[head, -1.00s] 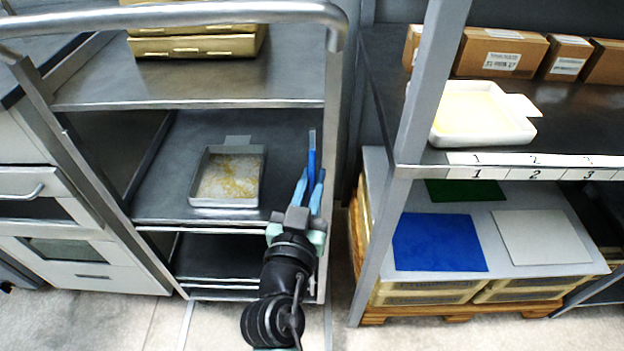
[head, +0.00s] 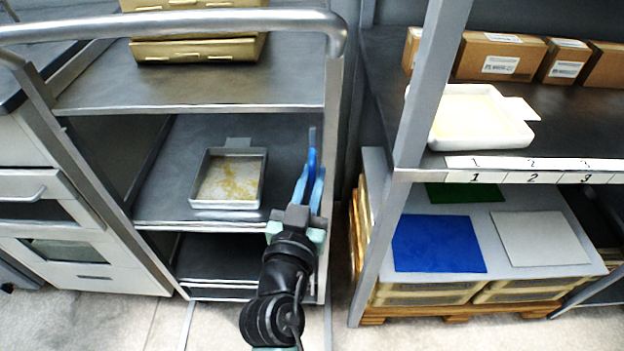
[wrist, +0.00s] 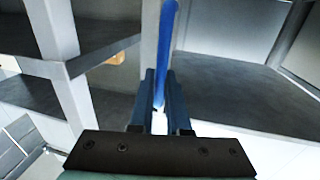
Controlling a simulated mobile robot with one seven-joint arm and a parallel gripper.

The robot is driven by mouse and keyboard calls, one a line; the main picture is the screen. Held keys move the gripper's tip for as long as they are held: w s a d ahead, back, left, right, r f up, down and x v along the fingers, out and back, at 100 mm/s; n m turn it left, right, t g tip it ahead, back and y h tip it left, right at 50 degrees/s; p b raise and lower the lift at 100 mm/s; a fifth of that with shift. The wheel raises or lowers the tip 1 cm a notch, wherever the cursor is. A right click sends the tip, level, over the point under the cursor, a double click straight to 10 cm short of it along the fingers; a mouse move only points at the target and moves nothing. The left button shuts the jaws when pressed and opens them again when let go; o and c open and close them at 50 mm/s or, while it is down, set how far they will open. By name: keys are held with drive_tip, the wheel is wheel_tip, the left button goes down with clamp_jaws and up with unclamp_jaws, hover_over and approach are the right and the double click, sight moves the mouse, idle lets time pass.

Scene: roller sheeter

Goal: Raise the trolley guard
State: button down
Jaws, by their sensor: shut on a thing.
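The trolley (head: 90,160) stands at the left in the head view, a steel frame with shelves. An upright blue handle with a grey upper end (head: 312,156) is by its right front post; I take it for part of the guard. My gripper (head: 310,172) is shut on the blue handle, with blue fingers on both sides of it. In the wrist view the blue handle (wrist: 168,35) rises from between the fingers (wrist: 160,75). The fingers hide its lower part. I cannot make out how it joins the guard.
A shallow tray with yellowish bits (head: 228,180) sits on the trolley's middle shelf, left of my gripper. Golden boxes (head: 200,47) are on the upper shelf. A rack post (head: 420,110) stands to the right, past a narrow floor gap.

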wheel_tip(320, 180, up, 4)
drive_tip(key=shift+r+p, duration=0.2)
drive_tip(key=shift+p, duration=0.45)
drive_tip(key=c, duration=0.9)
unclamp_jaws()
drive_tip(key=shift+f, duration=0.1)
drive_tip(key=shift+s+a+f, duration=0.1)
drive_tip(key=shift+s+a, duration=0.05)
drive_tip(key=shift+s, duration=0.45)
drive_tip(key=b, duration=0.2)
approach(312, 167)
drive_tip(key=shift+s+a+r, duration=0.15)
drive_tip(key=shift+s, duration=0.55)
drive_tip(key=shift+s+a+r, duration=0.15)
drive_tip(key=shift+s+r, duration=0.05)
drive_tip(key=shift+s, duration=0.55)
